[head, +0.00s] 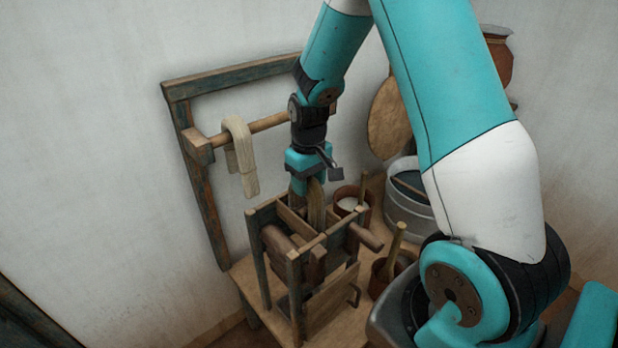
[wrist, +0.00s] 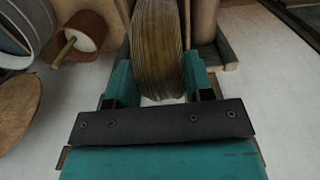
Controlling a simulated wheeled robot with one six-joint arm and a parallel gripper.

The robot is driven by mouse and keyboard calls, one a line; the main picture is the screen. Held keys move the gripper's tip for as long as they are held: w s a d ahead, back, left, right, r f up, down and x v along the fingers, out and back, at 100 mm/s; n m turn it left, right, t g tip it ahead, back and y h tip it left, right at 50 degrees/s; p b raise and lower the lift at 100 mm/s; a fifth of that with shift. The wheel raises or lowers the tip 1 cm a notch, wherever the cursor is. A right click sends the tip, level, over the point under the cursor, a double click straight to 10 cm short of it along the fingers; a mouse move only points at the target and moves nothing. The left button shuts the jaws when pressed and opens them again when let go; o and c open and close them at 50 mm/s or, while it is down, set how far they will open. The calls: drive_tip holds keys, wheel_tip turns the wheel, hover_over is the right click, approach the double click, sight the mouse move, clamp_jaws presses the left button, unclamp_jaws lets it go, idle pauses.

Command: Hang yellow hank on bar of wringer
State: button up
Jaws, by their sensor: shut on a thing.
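The yellow hank (wrist: 158,45), dull olive-yellow, is between the fingers of my gripper (wrist: 163,88), which is shut on it. In the head view the hank (head: 316,205) hangs below my gripper (head: 308,182), at the top of a wooden frame with rollers (head: 292,258) on the table. Its lower end is hidden by that frame, and I cannot tell whether it touches. A round wooden bar (head: 268,123) juts from a wooden wall frame (head: 190,95), behind and left of my gripper; its right end is hidden by my arm. I cannot tell which structure is the wringer.
A cream hank (head: 240,158) hangs on the wall bar. Right of the roller frame stand a brown pot with white contents (head: 346,201), another pot with a stick (head: 381,278) and a grey metal tub (head: 408,215). Bare table (head: 245,277) shows at the left.

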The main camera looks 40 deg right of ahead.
drive_tip(key=shift+f+b, duration=1.45)
drive_tip(key=shift+f, duration=1)
drive_tip(key=o, duration=1.5)
wheel_tip(320, 180, up, 6)
drive_tip(key=p, duration=0.5)
